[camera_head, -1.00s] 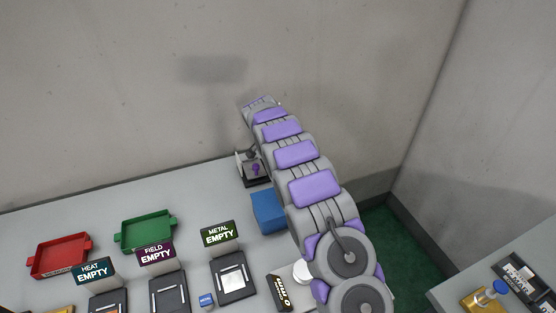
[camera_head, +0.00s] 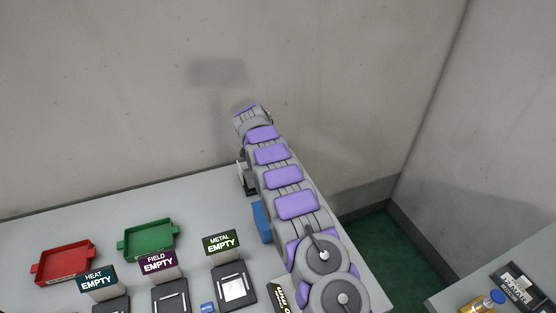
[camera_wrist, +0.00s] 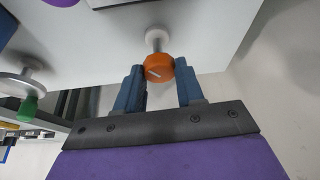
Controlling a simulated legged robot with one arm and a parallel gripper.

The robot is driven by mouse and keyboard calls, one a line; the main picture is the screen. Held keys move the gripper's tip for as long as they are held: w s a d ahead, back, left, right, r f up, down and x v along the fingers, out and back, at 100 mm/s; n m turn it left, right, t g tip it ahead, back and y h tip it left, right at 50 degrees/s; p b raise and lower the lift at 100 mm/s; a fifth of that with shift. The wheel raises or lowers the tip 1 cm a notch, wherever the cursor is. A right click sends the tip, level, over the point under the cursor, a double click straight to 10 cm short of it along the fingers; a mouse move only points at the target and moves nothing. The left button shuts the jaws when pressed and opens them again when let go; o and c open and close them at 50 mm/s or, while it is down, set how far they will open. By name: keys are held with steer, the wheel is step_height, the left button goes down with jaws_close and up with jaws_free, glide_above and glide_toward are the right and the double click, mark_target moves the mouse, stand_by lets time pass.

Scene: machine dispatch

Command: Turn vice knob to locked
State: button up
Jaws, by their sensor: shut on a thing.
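My gripper (camera_wrist: 159,66) has its two blue fingers on either side of an orange knob (camera_wrist: 158,70) in the wrist view, and is shut on it. The knob has a pale line across its face and sits at the end of a short metal stem on a pale surface. In the head view, a small grey and dark device (camera_head: 246,178), which looks like the vice, stands at the back of the table, partly hidden by my arm. My gripper is hidden in the head view.
A green knob (camera_wrist: 29,104) on a metal disc is at the wrist view's left. On the table are a red tray (camera_head: 62,262), a green tray (camera_head: 148,242), a blue block (camera_head: 261,222) beside my arm, and several labelled stands. A concrete wall (camera_head: 120,90) stands behind.

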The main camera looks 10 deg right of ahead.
steer(key=shift+w+a+r+m+g+p, duration=0.15)
steer(key=shift+m+p, duration=0.25)
steer(key=shift+p, duration=0.4)
steer(key=shift+f+m+g+p, duration=0.15)
steer(key=shift+m+p, duration=0.25)
steer(key=shift+p, duration=0.4)
stand_by(0.3)
steer(key=o, duration=1)
steer(key=shift+w+a, duration=0.1)
steer(key=shift+o, duration=0.2)
steer(key=shift+r, duration=0.1)
steer(key=shift+s+b, duration=0.2)
steer(key=shift+b, duration=0.1)
steer(key=shift+d, duration=0.25)
